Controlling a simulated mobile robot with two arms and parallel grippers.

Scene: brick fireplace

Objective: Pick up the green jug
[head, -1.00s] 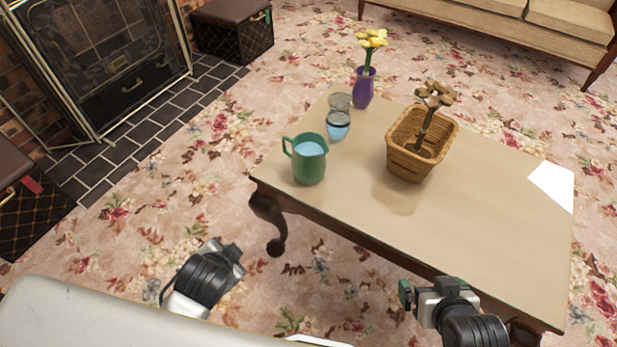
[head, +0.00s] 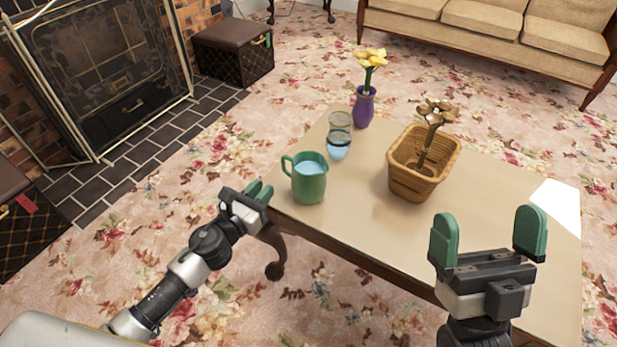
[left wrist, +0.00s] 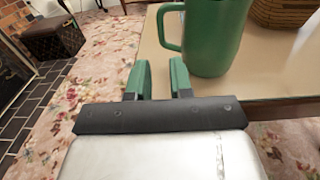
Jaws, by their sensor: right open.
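The green jug (head: 309,182) stands upright on the near left corner of the wooden table, with pale blue liquid inside and its handle to the left. My left gripper (head: 261,191) is just left of the jug, at the table's edge, apart from it. In the left wrist view, the jug (left wrist: 214,38) stands beyond the fingers and to the right, its handle toward them. The left fingers (left wrist: 162,80) are parted with nothing between them. My right gripper (head: 487,235) is open and empty over the table's front right part.
On the table (head: 345,225) are a wicker basket (head: 408,178) with a brown flower, a glass (head: 338,142) holding blue liquid behind the jug, and a purple vase (head: 363,106) with yellow flowers. The table's front middle is clear. A fireplace (head: 95,75) stands left.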

